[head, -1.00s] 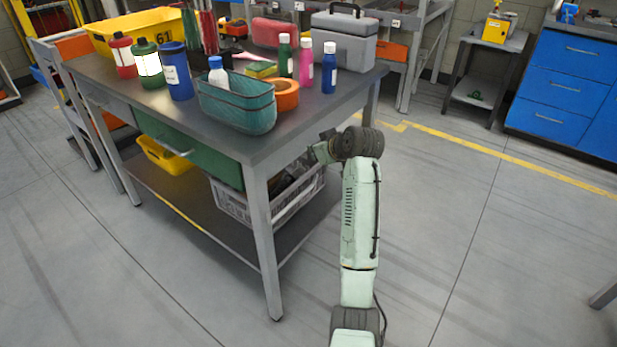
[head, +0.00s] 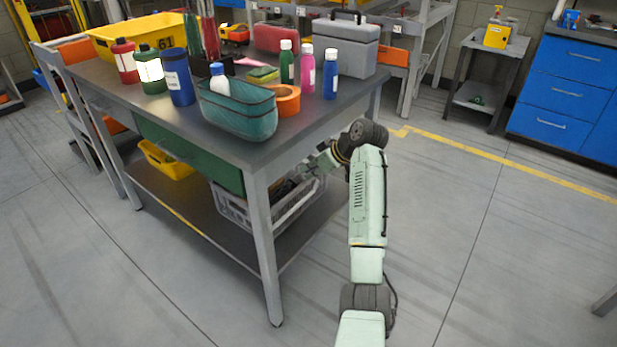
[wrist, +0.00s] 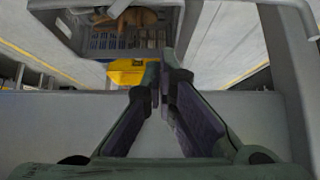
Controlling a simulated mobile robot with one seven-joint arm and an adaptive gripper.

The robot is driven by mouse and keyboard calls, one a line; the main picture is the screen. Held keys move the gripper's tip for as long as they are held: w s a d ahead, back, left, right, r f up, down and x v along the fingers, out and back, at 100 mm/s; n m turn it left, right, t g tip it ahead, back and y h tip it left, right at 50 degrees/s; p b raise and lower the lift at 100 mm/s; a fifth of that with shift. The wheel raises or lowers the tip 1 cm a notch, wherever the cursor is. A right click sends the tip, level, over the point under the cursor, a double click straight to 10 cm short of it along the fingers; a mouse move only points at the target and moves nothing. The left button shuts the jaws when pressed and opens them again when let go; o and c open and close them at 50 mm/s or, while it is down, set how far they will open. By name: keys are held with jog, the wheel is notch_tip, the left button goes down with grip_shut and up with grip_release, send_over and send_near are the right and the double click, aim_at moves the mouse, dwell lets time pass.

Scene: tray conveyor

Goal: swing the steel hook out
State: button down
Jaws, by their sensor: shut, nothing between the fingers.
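I cannot make out a steel hook for certain in either view. A curved grey metal piece (wrist: 306,16) shows at the upper right edge of the wrist view, but I cannot tell whether it is the hook. My gripper (wrist: 168,72) is shut and empty in the wrist view, its fingertips together and pointing toward the space under the workbench. In the head view my arm reaches beside the workbench's right end, and the fingertips are hard to make out near the lower shelf.
The workbench (head: 165,110) carries bottles, a teal basket (head: 238,122) and a grey toolbox (head: 345,55). Below are a grey crate (head: 233,208) and a yellow bin (head: 165,160). A grey leg (wrist: 288,75) stands right of my gripper. Floor to the right is clear.

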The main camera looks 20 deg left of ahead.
jog(key=p+x, duration=0.1)
jog(key=x, duration=0.8)
jog(key=shift+s+d+f+p, duration=0.1)
jog(key=shift+s+d+p, duration=0.2)
jog(key=shift+d, duration=0.35)
jog(key=shift+s+d+f+p, duration=0.2)
jog(key=shift+d+p, duration=0.1)
jog(key=shift+d, duration=0.3)
jog(key=shift+s+d+f+p, duration=0.1)
jog(key=shift+s+d+p, duration=0.15)
jog(key=shift+d, duration=0.4)
jog(key=shift+r, duration=0.1)
